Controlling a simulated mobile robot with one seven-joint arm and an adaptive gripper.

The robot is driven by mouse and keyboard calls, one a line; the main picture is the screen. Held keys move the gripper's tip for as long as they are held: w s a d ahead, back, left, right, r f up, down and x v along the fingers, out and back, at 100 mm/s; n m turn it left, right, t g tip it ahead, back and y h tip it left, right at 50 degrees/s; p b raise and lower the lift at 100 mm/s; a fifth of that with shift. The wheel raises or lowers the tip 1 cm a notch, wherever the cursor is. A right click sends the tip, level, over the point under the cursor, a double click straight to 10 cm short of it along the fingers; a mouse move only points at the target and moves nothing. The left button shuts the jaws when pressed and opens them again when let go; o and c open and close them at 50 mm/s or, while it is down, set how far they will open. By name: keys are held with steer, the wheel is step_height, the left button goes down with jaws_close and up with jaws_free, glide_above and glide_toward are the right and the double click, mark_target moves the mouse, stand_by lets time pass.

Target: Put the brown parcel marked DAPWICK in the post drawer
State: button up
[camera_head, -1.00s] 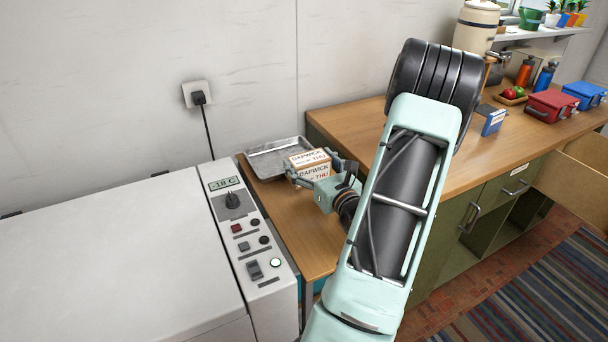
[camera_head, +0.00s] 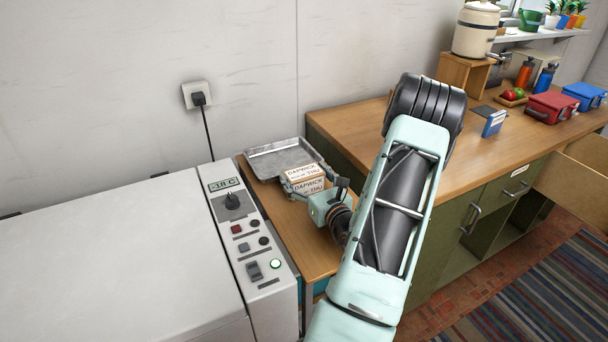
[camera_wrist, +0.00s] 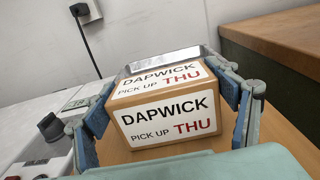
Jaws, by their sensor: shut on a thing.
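The brown parcel (camera_head: 307,184) has white labels reading DAPWICK, PICK UP THU. It is above or on the small wooden side table, in front of the metal tray; I cannot tell whether its underside touches anything. My gripper (camera_head: 312,190) is shut on it. In the wrist view the parcel (camera_wrist: 165,112) sits between the two blue-grey fingers of my gripper (camera_wrist: 167,105), one on each side. An open wooden drawer (camera_head: 572,188) sticks out of the green cabinet at the far right; its inside is mostly out of view.
A white freezer (camera_head: 110,260) with a control panel stands left of the side table (camera_head: 300,245). The metal tray (camera_head: 270,163) lies behind the parcel. The taller wooden counter (camera_head: 350,137) is to the right, holding a blue box, fruit tray and lidded boxes.

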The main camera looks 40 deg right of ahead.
steer(key=o, duration=1.4)
steer(key=shift+c, duration=0.2)
